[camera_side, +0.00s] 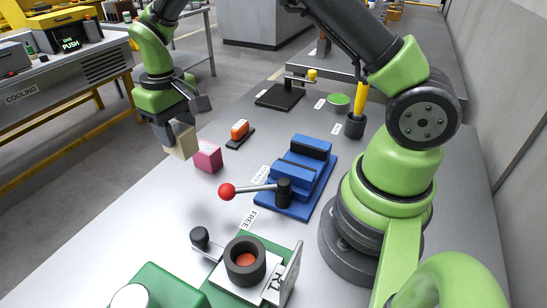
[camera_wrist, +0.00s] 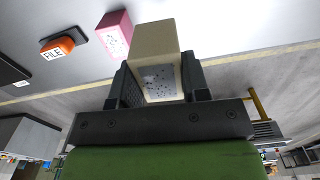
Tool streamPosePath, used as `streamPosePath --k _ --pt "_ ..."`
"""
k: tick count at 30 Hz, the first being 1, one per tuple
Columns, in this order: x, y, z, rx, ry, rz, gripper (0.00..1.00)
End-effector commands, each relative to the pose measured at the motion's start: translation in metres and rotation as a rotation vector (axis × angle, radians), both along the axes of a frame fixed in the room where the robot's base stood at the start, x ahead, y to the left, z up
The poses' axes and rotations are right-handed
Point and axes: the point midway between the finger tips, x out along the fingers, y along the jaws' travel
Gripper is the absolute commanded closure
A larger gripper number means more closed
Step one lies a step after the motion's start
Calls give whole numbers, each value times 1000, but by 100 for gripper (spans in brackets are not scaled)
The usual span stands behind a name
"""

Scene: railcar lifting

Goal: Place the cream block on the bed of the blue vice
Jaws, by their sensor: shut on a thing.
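The cream block (camera_side: 182,141) is between the fingers of my gripper (camera_side: 170,130), at the left edge of the table in the side view. The wrist view shows the cream block (camera_wrist: 156,45) with a finger on each side, and my gripper (camera_wrist: 155,85) is shut on it. Whether the block touches the table is hard to tell. The blue vice (camera_side: 300,168) stands right of the block, near the middle of the table. Its lever has a red ball (camera_side: 227,192), and its jaws stand up from a blue base. No block shows on it.
A pink block (camera_side: 208,156) sits close beside the cream block. An orange-topped item (camera_side: 240,130) on a dark base lies behind it.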

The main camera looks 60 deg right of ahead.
Motion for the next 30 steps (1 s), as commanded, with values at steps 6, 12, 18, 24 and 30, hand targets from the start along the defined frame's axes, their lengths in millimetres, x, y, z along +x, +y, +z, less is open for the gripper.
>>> streamPosePath --k 6,12,18,24,30 --pt "-38 -62 17 -1 -1 9 93" --pt "-108 -116 31 0 -2 34 93" --pt "-170 -136 36 -1 -4 59 93" --pt "-198 -138 35 0 -2 73 93" --pt "-202 -137 5 8 6 77 93"
